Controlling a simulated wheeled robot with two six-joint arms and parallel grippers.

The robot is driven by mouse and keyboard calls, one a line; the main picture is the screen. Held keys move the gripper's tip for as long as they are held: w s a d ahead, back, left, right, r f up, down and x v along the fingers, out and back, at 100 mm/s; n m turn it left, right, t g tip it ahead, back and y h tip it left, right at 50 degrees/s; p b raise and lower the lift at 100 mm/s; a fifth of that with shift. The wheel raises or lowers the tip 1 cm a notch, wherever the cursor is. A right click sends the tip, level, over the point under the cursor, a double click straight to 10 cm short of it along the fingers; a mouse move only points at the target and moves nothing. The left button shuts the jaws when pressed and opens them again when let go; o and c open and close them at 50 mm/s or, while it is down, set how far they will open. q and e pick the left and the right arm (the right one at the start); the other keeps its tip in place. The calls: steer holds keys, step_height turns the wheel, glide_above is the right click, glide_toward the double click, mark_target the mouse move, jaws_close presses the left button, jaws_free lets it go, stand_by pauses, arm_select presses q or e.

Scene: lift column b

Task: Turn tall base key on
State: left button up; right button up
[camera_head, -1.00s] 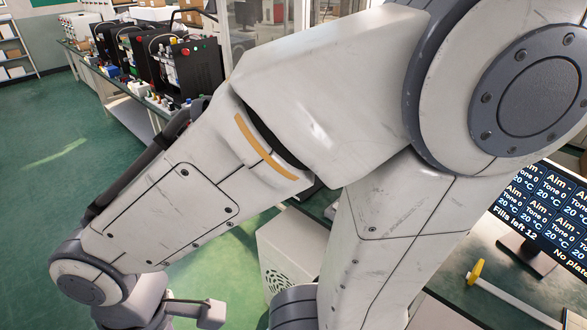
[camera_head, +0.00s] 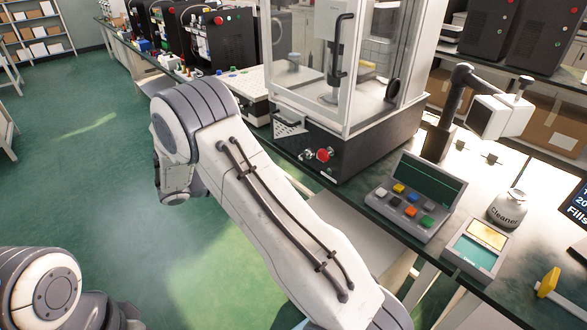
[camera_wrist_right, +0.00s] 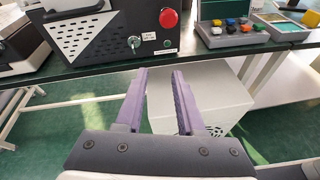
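The tall base is the black base (camera_head: 345,150) under a glass-walled cabinet on the bench. In the right wrist view the base front (camera_wrist_right: 100,45) carries a small silver key switch (camera_wrist_right: 133,42), with a white label beside it and a red button (camera_wrist_right: 169,18) to its upper right. The key switch (camera_head: 303,155) also shows in the head view, left of the red button (camera_head: 324,154). My right gripper (camera_wrist_right: 160,74) is open and empty, below and in front of the key, apart from it. My left gripper does not clearly show in the head view.
A button console (camera_head: 410,205), a small screen device (camera_head: 477,250) and a cleaner bottle (camera_head: 507,208) stand right of the base. A pale box (camera_wrist_right: 205,100) is under the bench beyond my right fingers. The green floor left of the bench is open.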

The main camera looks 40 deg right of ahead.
mark_target(303, 157)
steer(key=w+d+f+n+t+h+b, duration=0.1)
steer(key=w+d+f+n+h+b, duration=0.1)
steer(key=w+d+f+n+h, duration=0.25)
arm_select(q)
steer(key=shift+f+p, duration=0.65)
steer(key=shift+f, duration=0.15)
arm_select(e)
steer(key=w+d+f+m, duration=0.1)
steer(key=d, duration=1.1)
steer(key=shift+w+f+y, duration=0.15)
steer(key=shift+w+y, duration=0.1)
steer(key=shift+y, duration=0.2)
steer(key=shift+m, duration=0.25)
jaws_close()
